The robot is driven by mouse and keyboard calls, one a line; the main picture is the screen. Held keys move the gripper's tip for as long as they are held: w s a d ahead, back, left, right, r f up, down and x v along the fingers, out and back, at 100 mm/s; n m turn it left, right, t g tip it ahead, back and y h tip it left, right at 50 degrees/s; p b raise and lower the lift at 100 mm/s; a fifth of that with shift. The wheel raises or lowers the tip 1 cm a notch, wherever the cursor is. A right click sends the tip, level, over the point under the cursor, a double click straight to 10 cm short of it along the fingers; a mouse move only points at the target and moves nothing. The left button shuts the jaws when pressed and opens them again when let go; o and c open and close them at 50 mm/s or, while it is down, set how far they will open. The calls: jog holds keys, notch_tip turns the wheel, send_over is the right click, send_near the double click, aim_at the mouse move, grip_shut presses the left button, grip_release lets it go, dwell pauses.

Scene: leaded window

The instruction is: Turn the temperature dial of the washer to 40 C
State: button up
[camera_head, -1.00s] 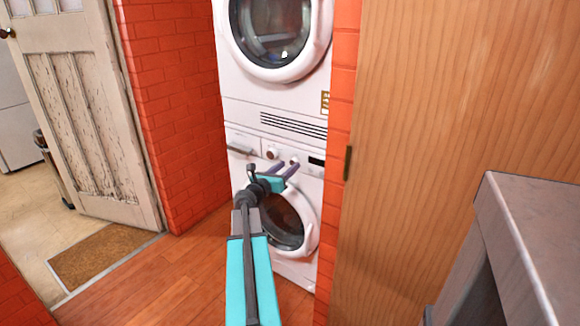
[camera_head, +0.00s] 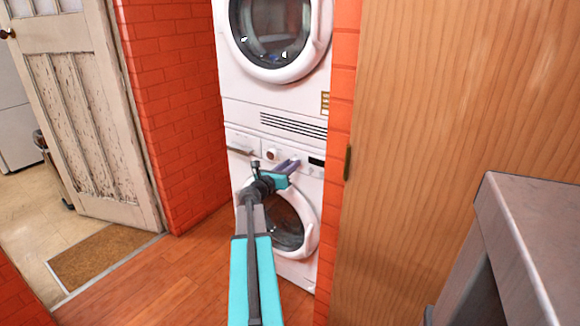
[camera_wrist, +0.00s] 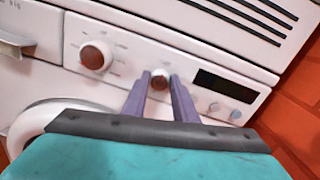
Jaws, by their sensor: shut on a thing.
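The washer (camera_head: 237,169) is the lower white machine, with a round glass door. Its control panel (camera_wrist: 130,57) carries a large brown-faced dial (camera_wrist: 96,55) on the left and a smaller brown-faced dial (camera_wrist: 159,80) nearer the middle. My gripper (camera_wrist: 160,78) has its two purple fingers on either side of the smaller dial, shut on it. In the head view my gripper (camera_head: 291,163) reaches the panel, and its fingers hide the smaller dial. The large dial (camera_head: 272,154) shows left of the fingers. The markings around the smaller dial are too small to read.
A dark display (camera_wrist: 224,86) and small round buttons (camera_wrist: 235,114) lie right of the fingers. A drawer (camera_wrist: 27,35) is at the panel's left. A dryer (camera_head: 222,66) stands above. Brick walls (camera_head: 175,95) and a wooden panel (camera_head: 450,90) flank the machines.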

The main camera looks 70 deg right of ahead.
jog(key=shift+f+m+b, duration=0.1)
jog(key=shift+m+b, duration=0.2)
jog(key=shift+b, duration=0.15)
jog(key=m+b, duration=0.8)
jog(key=m+g+b, duration=0.1)
jog(key=m+b, duration=0.6)
jog(key=m, duration=0.1)
jog(key=m+b, duration=0.8)
jog(key=shift+f+b, duration=0.25)
jog(key=shift+b, duration=0.1)
jog(key=o, duration=1)
jog(key=shift+r, duration=0.1)
jog(key=shift+o, duration=0.2)
jog(key=shift+a, duration=0.15)
